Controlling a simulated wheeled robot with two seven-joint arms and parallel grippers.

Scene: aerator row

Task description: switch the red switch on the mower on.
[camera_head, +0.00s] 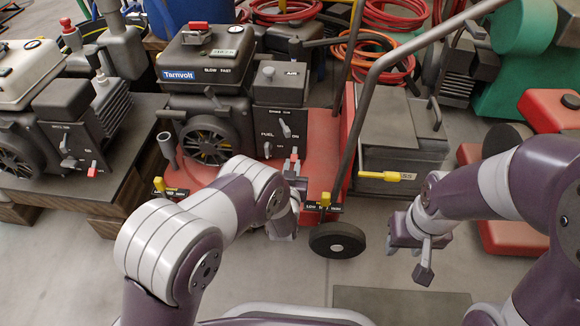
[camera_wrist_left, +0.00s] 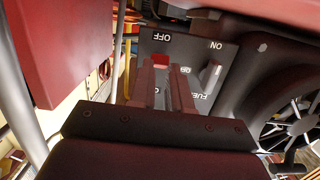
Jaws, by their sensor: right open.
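The mower (camera_head: 315,145) has a red deck and a black engine labelled Tarnvolt. Its red switch (camera_head: 293,156) is low on the right of the engine's dark control panel. In the left wrist view the red switch (camera_wrist_left: 159,61) shows at the fingertips, below the word OFF. Which way it is tipped I cannot tell. My left gripper (camera_wrist_left: 164,68) points at the panel, its two fingers close together with a narrow gap. Whether they touch the switch is unclear. In the head view my left arm partly hides this gripper. My right gripper (camera_head: 408,250) is open and empty, right of the mower's front wheel.
The fuel lever (camera_wrist_left: 210,76) is close beside my left fingers. The choke lever (camera_head: 285,128) is higher on the panel. The mower's handle bar (camera_head: 372,85) rises to the upper right. Another engine (camera_head: 75,120) stands on the left. The floor between the mower and my right gripper is clear.

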